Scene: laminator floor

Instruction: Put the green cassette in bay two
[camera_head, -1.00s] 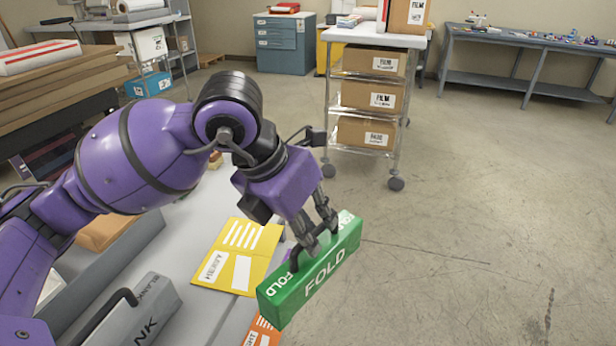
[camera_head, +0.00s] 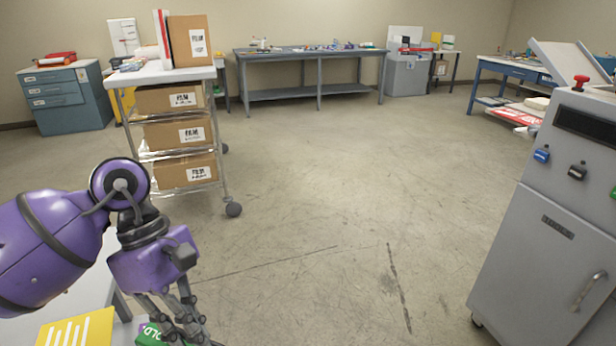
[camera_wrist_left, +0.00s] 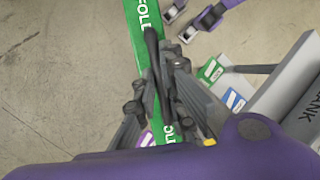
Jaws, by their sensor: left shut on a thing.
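I cannot make out bay two in either view.
A grey machine (camera_head: 545,240) with a red knob stands at the right. A wheeled cart (camera_head: 233,209) with film boxes stands at the left. Open floor lies between them. A grey block marked ANK (camera_wrist_left: 300,115) and small coloured labels show in the wrist view.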

